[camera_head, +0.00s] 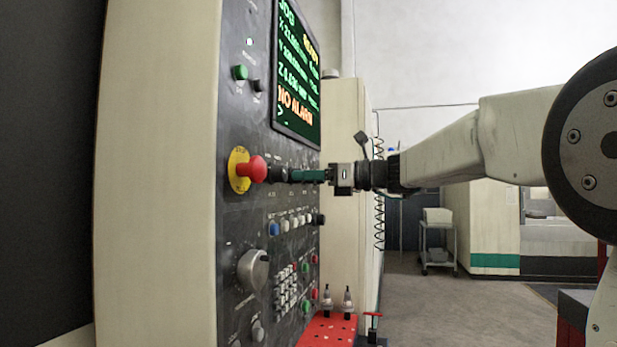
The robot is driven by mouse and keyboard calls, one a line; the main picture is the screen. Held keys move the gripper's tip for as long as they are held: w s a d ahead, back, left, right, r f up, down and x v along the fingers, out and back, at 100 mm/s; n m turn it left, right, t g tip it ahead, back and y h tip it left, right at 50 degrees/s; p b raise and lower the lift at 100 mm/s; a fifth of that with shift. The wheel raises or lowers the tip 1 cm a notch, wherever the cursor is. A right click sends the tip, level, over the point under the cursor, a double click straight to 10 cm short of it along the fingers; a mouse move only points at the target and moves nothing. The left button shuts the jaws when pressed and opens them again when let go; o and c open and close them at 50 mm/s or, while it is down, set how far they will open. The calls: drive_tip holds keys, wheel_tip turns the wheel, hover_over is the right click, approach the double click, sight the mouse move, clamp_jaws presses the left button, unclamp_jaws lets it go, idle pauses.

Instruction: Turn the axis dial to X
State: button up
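The machine's control panel (250,210) stands upright and is seen at a steep angle. A row of small black knobs runs across it below the screen, and one black knob (280,174) shows at the tip of my gripper. Which knob is the axis dial, and where it points, I cannot read. My gripper (293,175) reaches in from the right with its dark green fingers level and pointing at this row. The fingertips are at or very close to the knob; contact is not clear. The fingers overlap side-on, so their gap is hidden.
A red emergency stop button (258,170) on a yellow ring sticks out just left of the fingertips. The screen (298,75) reads NO ALARM. A large grey handwheel (253,270) and small buttons sit lower. A red tool rack (328,330) juts out below.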

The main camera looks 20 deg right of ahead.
drive_tip(key=shift+n, duration=8.8)
drive_tip(key=shift+f, duration=0.1)
drive_tip(key=o, duration=1)
